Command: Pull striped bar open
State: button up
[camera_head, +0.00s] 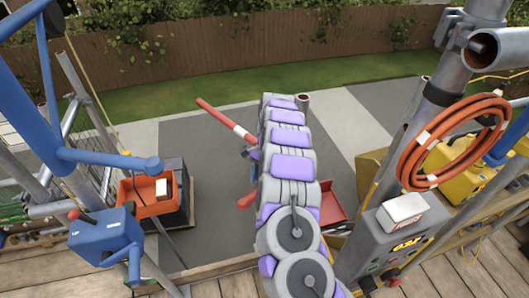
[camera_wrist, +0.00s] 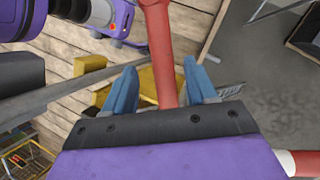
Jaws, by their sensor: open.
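The striped red-and-white bar (camera_head: 226,119) slants from the upper left toward my arm in the head view; my arm hides its lower right part. In the wrist view, a red bar (camera_wrist: 159,50) runs down between the two blue fingers of my gripper (camera_wrist: 159,85). The fingers are spread, one on each side of it, with visible gaps. A white-and-red piece (camera_wrist: 297,163) shows at the lower right of the wrist view. I cannot tell how it joins the red bar. In the head view my gripper is mostly hidden behind my arm.
An orange bin (camera_head: 140,205) and a blue winch box (camera_head: 103,236) stand at the left. A red tray (camera_head: 331,204) lies just right of my arm. A grey control box (camera_head: 392,240) and an orange hose coil (camera_head: 449,142) are at the right. Grey paving beyond is clear.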

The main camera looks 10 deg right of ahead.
jog(key=p+v, duration=0.7)
jog(key=v, duration=0.6)
jog(key=shift+r, duration=0.25)
jog(key=shift+w, duration=0.15)
dwell(0.4)
